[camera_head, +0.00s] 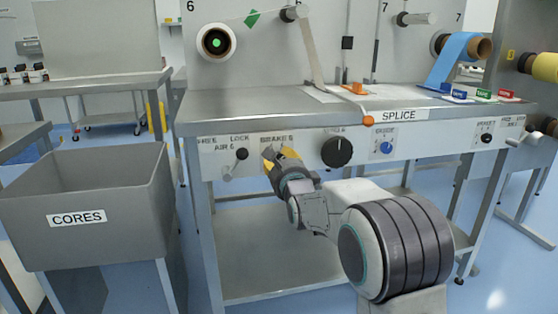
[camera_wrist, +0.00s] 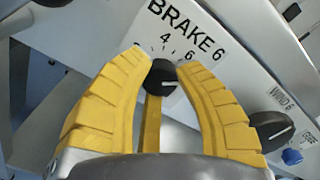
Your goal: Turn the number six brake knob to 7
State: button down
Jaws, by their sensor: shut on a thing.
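The number six brake knob (camera_wrist: 160,78) is small and black, under the BRAKE 6 label on the slanted front panel in the wrist view.
A large black knob (camera_head: 337,151) sits right of my gripper, then a blue knob (camera_head: 387,148). The AIR 6 lever (camera_head: 241,154) is close on the left. The grey table top (camera_head: 240,102) overhangs the panel. A grey CORES bin (camera_head: 110,185) stands left.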

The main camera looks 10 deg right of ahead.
jog(key=shift+r, duration=0.1)
jog(key=c, duration=0.9)
grip_release()
jog(key=shift+s, duration=5.95)
